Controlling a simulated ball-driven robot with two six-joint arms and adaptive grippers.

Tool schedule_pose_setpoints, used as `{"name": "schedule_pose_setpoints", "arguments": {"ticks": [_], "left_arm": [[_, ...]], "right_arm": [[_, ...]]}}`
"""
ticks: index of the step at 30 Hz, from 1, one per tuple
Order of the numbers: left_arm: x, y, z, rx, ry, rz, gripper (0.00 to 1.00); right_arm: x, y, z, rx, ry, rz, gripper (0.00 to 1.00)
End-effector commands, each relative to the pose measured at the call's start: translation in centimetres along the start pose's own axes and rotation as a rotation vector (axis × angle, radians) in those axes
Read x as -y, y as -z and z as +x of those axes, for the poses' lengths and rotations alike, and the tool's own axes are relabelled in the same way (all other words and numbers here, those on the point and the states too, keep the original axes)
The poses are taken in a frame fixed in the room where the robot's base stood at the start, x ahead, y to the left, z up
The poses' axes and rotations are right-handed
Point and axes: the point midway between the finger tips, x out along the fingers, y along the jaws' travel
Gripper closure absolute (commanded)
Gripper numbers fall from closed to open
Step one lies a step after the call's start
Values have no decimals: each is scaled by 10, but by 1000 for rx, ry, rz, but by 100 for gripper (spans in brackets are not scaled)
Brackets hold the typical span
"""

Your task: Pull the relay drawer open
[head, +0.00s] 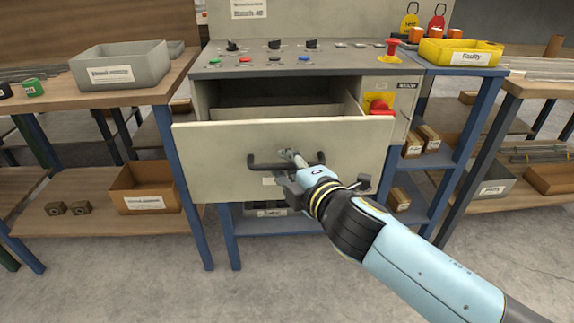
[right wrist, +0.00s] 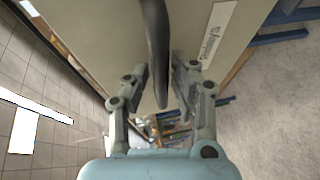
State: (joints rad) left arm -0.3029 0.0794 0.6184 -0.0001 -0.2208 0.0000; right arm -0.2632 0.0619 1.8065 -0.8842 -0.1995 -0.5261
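The relay drawer (head: 225,160) stands partly open under the control panel, with its pale front pulled out from the cabinet and part of its inside showing. Its dark bar handle (head: 259,163) runs across the front. My right gripper (head: 292,160) is at the middle of the handle, with a finger showing over the bar. My left gripper is in neither view.
A control panel (head: 330,62) with knobs and buttons lies above the drawer. A grey bin (head: 120,68) stands on the left bench, and a yellow bin (head: 460,52) on the right. A red emergency button (head: 379,106) sits right of the drawer. The floor (head: 150,280) in front is clear.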

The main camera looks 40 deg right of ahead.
Motion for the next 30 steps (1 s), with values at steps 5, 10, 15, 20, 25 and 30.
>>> {"name": "schedule_pose_setpoints", "arguments": {"ticks": [5,10,15,20,25,30], "left_arm": [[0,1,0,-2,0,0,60],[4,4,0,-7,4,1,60],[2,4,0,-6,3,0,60],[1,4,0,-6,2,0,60],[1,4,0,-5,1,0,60],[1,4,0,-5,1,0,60]], "right_arm": [[1,0,0,0,1,-1,64],[1,0,-1,0,2,-2,64],[2,0,-20,0,3,-2,64],[2,0,-57,1,5,-2,64],[2,0,-94,1,4,-2,64],[1,0,-114,1,2,-1,64]]}}
